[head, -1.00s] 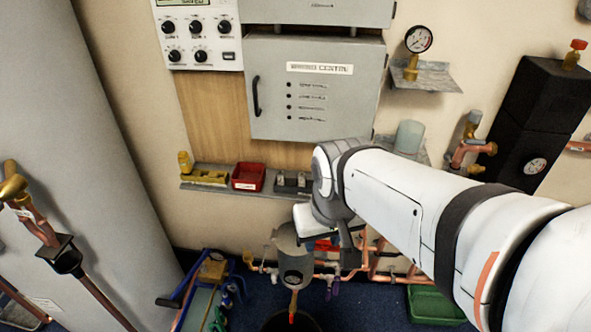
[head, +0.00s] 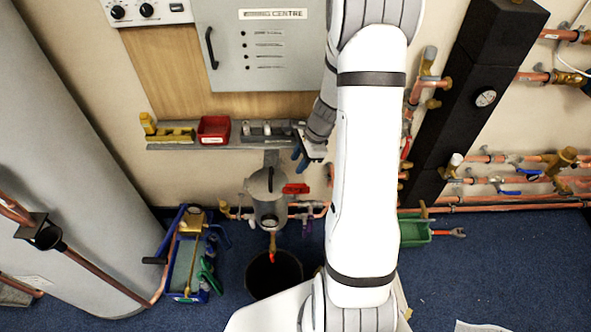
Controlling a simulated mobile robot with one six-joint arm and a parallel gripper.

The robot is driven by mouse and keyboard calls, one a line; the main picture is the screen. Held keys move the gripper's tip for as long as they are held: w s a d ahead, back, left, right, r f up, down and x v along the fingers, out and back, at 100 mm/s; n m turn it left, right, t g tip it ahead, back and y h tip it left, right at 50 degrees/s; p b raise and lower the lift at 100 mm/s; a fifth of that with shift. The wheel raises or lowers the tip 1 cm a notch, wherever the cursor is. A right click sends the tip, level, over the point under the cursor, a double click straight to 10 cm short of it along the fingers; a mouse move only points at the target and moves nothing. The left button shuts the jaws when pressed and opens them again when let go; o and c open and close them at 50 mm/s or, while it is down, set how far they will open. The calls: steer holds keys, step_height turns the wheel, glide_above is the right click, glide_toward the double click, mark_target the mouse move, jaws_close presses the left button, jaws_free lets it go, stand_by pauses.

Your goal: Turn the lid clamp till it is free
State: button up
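A grey metal canister (head: 268,212) with a lid (head: 267,181) stands against the wall in the middle of the head view. A red lever (head: 296,188) sits at the right of its lid; I cannot tell if this is the lid clamp or a valve handle. A small dark upright part shows on top of the lid. My gripper (head: 303,160) is above and right of the lid, apart from it, with dark blue fingers pointing down and left. It is small and partly hidden by my arm, so its opening is unclear. I see nothing held in it.
A shelf (head: 225,147) with a red bin (head: 214,129) and brass parts runs above the canister. A black bucket (head: 273,275) stands below. A blue tool carrier (head: 192,255) is at left, a green tray (head: 414,230) at right. Copper pipes flank the canister.

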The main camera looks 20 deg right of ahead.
mark_target(297, 184)
steer(key=f+m, duration=0.1)
steer(key=f, duration=0.3)
steer(key=w+f+m, duration=0.1)
steer(key=f, duration=0.3)
steer(key=f+m, duration=0.1)
steer(key=f, duration=0.3)
steer(key=shift+w+d+f+m, duration=0.2)
steer(key=shift+w+f+m, duration=0.05)
steer(key=shift+m, duration=0.05)
steer(key=shift+c, duration=0.4)
jaws_close()
